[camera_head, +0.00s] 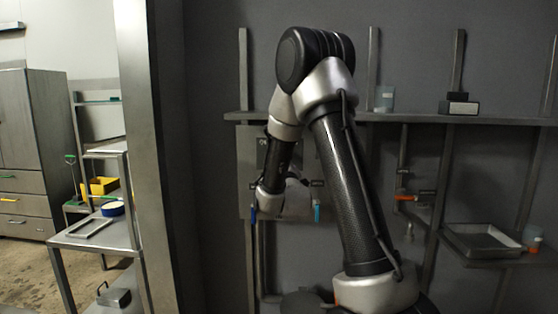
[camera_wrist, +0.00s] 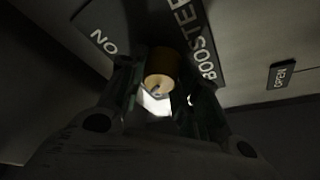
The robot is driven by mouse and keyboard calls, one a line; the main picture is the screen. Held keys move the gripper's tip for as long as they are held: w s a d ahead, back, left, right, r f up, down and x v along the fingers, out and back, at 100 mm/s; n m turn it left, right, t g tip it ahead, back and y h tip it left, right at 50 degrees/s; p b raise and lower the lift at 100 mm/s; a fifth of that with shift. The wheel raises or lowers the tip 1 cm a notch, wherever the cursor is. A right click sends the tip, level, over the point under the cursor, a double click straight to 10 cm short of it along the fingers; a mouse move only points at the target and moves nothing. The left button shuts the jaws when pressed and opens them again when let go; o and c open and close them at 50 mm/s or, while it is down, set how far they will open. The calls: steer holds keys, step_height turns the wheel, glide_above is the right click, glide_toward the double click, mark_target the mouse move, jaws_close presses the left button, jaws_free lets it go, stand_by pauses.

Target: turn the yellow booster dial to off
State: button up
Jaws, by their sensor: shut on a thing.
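The yellow booster dial (camera_wrist: 160,68) sits in the middle of the wrist view, on a dark plate (camera_wrist: 108,32) lettered "ON" and "BOOSTER". My gripper (camera_wrist: 158,92) is at the dial, with one finger on each side, shut on it. Which way the dial points is hard to tell, as the fingers and shadow cover its sides. In the head view my gripper (camera_head: 268,200) is up against the grey wall panel (camera_head: 246,172), and my arm hides much of that panel. The dial cannot be made out there.
A blue handle (camera_head: 317,212) hangs below the panel. A shelf (camera_head: 440,118) runs above. An orange-handled valve (camera_head: 405,197) and a metal tray (camera_head: 480,240) are to the right. A side table (camera_head: 95,238) stands left, beyond a post.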

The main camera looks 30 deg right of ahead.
steer(key=shift+n, duration=0.3)
steer(key=o, duration=1)
steer(key=v, duration=0.7)
steer(key=shift+s, duration=0.25)
steer(key=shift+f, duration=0.1)
